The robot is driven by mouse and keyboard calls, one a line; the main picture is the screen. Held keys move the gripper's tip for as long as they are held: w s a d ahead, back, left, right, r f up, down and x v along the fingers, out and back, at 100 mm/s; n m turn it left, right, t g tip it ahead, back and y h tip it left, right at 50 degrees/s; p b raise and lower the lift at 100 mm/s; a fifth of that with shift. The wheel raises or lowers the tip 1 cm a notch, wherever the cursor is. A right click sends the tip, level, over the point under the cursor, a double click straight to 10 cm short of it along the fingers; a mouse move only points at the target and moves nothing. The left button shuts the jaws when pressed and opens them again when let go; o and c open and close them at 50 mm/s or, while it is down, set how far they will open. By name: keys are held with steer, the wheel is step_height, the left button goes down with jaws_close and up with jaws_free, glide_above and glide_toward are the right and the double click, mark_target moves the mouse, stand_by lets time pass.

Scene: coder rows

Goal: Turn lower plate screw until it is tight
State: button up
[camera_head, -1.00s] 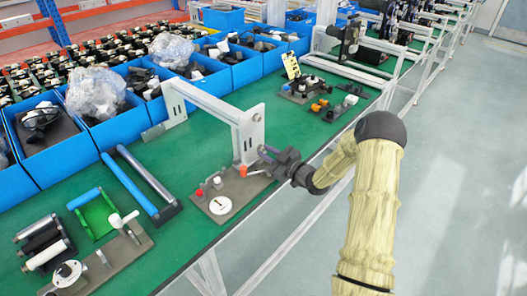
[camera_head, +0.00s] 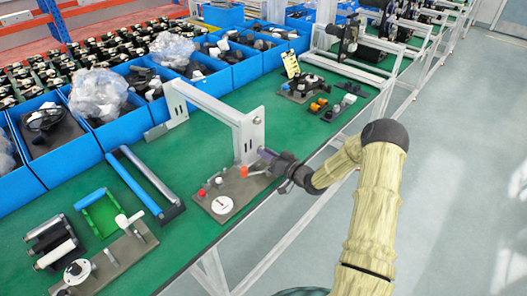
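My gripper (camera_head: 275,162) is at the end of my pale, sleeve-covered arm, at the front edge of the green bench. Its fingers point left, close to the white bracket's right post and just above the right end of a grey fixture plate (camera_head: 232,207). The plate carries a white round dial (camera_head: 222,205), small red knobs and an orange piece (camera_head: 244,171). A second grey plate (camera_head: 118,262) lies at the lower left with a white round dial (camera_head: 77,271) and a white knob. No plate screw can be made out at this size. Whether the fingers hold anything is too small to tell.
A white bracket frame (camera_head: 215,112) stands over the bench beside my gripper. Blue bins (camera_head: 95,148) with parts and plastic bags line the back. A blue-and-black roller frame (camera_head: 145,185) lies left of the fixture. The bench's right front edge borders open floor (camera_head: 455,185).

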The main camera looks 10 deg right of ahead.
steer(key=shift+o, duration=1.3)
steer(key=shift+f, duration=0.1)
steer(key=n+b, duration=0.3)
steer(key=shift+f, duration=0.15)
steer(key=n+b, duration=0.5)
steer(key=b, duration=0.1)
steer(key=shift+n, duration=0.4)
steer(key=shift+n+b, duration=0.4)
steer(key=shift+b, duration=0.3)
steer(key=shift+r, duration=0.25)
steer(key=shift+c, duration=0.2)
